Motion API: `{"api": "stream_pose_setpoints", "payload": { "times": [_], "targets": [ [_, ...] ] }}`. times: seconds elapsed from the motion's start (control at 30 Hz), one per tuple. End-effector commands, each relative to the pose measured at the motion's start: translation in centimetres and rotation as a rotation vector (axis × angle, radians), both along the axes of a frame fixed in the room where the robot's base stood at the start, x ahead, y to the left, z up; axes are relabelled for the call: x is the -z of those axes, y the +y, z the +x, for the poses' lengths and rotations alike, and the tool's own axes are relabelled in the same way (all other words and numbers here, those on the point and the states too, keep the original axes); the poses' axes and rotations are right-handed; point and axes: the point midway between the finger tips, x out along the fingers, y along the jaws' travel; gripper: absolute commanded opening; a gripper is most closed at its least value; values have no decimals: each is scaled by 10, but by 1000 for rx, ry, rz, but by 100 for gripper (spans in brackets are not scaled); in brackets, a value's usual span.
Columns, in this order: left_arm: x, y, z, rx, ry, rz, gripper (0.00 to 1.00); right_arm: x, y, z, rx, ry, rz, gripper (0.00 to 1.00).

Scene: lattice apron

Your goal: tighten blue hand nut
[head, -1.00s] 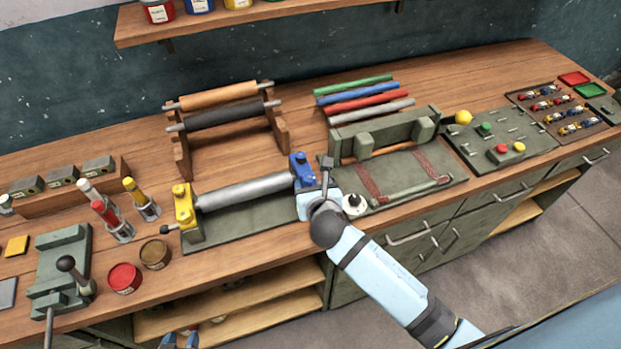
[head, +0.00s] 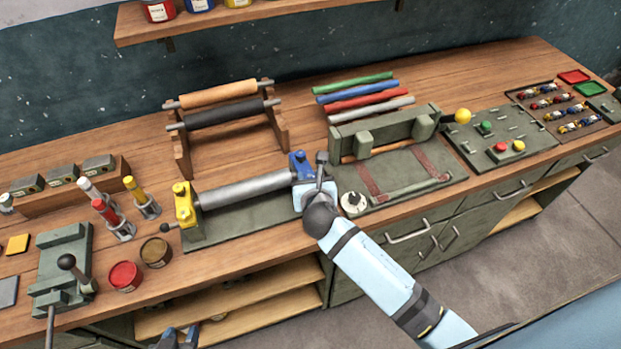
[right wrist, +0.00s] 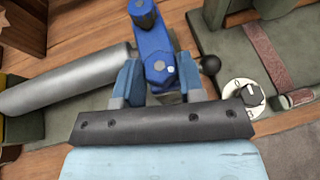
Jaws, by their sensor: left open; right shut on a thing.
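A blue end block (head: 299,167) holds the right end of a silver roller (head: 247,189); it also shows in the right wrist view (right wrist: 151,45). A yellow block (head: 184,205) holds the roller's left end. My right gripper (head: 309,190) is at the front of the blue block. In the right wrist view, its fingers (right wrist: 161,88) are on either side of the blue part low on the block, shut on what appears to be the blue hand nut. The nut is mostly hidden by the gripper. My left gripper (head: 178,338) is open and empty at the bottom edge, below the bench.
A round white dial (head: 353,203) and a black-knobbed lever (right wrist: 210,66) are close to the right of my right gripper. A green press frame (head: 400,175) stands further right. A rack with rollers (head: 222,108) is behind. A red tin (head: 125,275) is at front left.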

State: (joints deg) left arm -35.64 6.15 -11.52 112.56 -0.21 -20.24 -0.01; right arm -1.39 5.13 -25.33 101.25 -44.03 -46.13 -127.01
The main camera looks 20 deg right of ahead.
Motion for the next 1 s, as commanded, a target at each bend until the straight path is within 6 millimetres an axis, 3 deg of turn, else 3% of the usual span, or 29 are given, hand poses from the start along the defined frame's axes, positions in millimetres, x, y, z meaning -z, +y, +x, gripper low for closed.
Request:
{"api": "stream_pose_setpoints", "payload": {
  "times": [0.27, 0.57, 0.6, 0.7, 1.0],
  "targets": [
    [1, -1, -2, 2, 3, 0, 43, 1, 3, 1, 207, 2, 1, 12],
    [3, -1, -2, 2, 6, 0, 43, 1, 3, 0, 225, 0, -1, 12],
    [3, -1, -2, 2, 7, 0, 43, 1, 3, 0, 225, 0, -1, 38],
    [3, -1, -2, 2, 7, 0, 43, 1, 3, 0, 225, 0, -1, 61],
    [2, 0, 0, 1, 3, 1, 43, 0, 3, 1, 224, -1, -1, 62]
  ]
}}
